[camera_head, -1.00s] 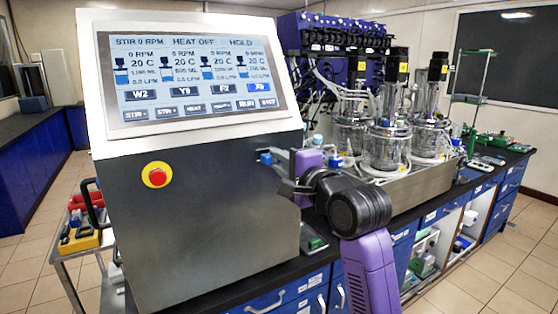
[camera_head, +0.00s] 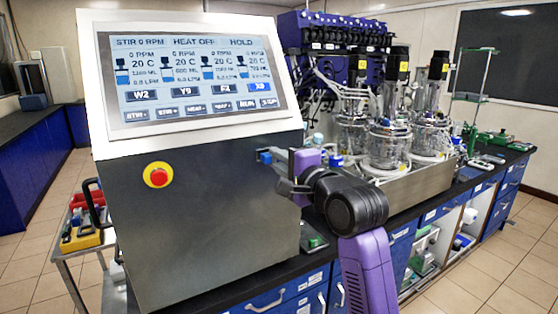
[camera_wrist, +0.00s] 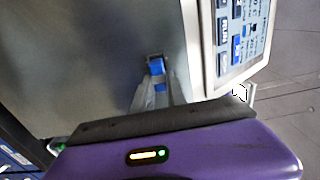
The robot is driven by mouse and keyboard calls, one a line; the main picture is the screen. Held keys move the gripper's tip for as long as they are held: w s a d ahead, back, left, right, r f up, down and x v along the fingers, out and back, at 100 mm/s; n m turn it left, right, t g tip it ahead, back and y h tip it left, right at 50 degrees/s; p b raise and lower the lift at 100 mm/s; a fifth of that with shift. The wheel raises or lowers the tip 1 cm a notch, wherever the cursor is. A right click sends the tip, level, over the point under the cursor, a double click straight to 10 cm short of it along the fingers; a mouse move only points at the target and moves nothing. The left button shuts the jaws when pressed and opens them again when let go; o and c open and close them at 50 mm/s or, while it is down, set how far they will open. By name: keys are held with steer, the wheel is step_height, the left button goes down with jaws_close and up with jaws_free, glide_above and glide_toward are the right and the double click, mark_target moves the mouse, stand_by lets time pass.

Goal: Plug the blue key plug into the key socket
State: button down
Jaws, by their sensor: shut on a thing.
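The blue key plug (camera_wrist: 157,67) is between the fingertips of my gripper (camera_wrist: 155,88) in the wrist view. Its far end is close to the grey side panel of the control console (camera_wrist: 80,60); I cannot tell whether it touches. In the head view my gripper (camera_head: 276,157) is at the console's right edge, with a bit of blue (camera_head: 265,157) at its tip. The fingers are shut on the plug. The key socket cannot be made out; the plug and fingers may hide it.
The console's front carries a screen (camera_head: 190,75) and a red stop button (camera_head: 158,174). Glass bioreactor vessels (camera_head: 388,148) with tubing stand on the bench at right. A cart (camera_head: 72,252) with a yellow bin is at left. Open floor lies at the right.

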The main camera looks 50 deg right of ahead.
steer(key=shift+w+d, duration=0.15)
steer(key=shift+w, duration=0.4)
steer(key=c, duration=1.3)
jaws_free()
steer(key=shift+c, duration=0.2)
steer(key=o, duration=0.6)
steer(key=shift+s, duration=0.1)
steer(key=v, duration=0.7)
steer(key=shift+s+b, duration=0.35)
steer(key=shift+b, duration=0.05)
